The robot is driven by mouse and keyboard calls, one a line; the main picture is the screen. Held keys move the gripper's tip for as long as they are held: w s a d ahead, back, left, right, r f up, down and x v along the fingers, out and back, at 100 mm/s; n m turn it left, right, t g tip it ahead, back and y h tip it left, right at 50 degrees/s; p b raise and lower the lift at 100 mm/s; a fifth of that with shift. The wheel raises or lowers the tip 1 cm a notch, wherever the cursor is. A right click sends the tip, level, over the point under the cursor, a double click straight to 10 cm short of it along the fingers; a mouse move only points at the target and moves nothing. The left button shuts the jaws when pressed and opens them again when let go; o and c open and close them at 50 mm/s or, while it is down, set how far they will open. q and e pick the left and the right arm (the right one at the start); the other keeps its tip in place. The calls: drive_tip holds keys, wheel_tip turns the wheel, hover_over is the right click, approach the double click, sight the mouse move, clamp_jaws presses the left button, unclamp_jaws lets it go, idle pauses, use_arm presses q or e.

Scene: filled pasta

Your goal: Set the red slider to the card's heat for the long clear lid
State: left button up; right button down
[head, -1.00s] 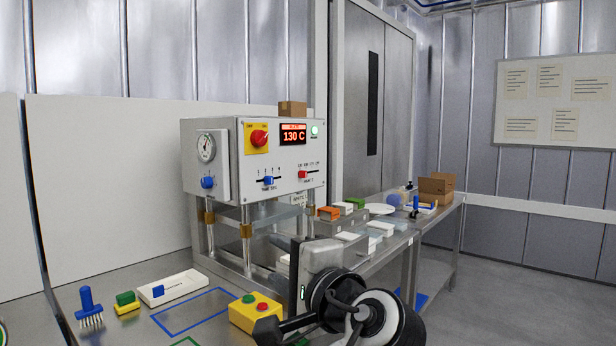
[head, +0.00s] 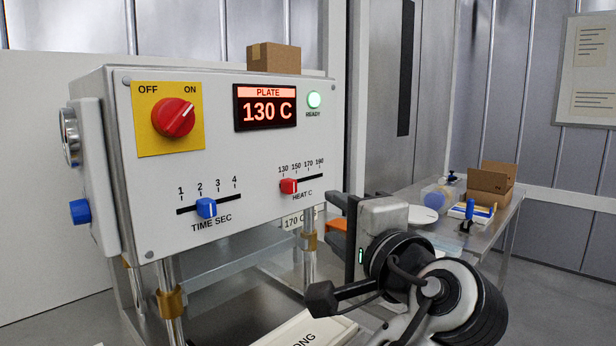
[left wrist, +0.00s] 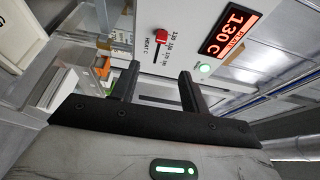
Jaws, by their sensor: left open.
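The red slider (head: 289,186) sits at the left end of the HEAT C slot, under the 130 mark of a scale running 130, 150, 170, 190. It also shows in the left wrist view (left wrist: 160,37). The display (head: 266,107) reads PLATE 130 C. A card (head: 293,221) below the panel reads 170 C; the rest of it is hidden. My left gripper (head: 339,212) is open and empty, just right of and below the heat slot. In the left wrist view its fingers (left wrist: 159,82) point towards the panel, apart from the slider. My right gripper is out of view.
The panel also bears a red OFF/ON knob (head: 173,117), a blue TIME SEC slider (head: 206,208) near 2, and a lit green READY lamp (head: 314,100). A white plate ending in "ONG" (head: 305,335) lies low in front. A side table with boxes (head: 490,185) stands right.

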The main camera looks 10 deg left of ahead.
sight(292, 188)
use_arm(q)
drive_tip(key=p+x, duration=0.3)
drive_tip(key=x, duration=1.2)
drive_tip(key=shift+w+a+r+p, duration=0.15)
drive_tip(key=shift+a+p, duration=0.15)
drive_tip(key=shift+p, duration=0.1)
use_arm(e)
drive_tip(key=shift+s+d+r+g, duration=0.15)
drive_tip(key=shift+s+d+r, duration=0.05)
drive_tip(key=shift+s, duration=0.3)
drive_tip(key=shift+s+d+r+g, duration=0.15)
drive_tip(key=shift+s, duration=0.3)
use_arm(q)
drive_tip(key=shift+c, duration=0.3)
clamp_jaws()
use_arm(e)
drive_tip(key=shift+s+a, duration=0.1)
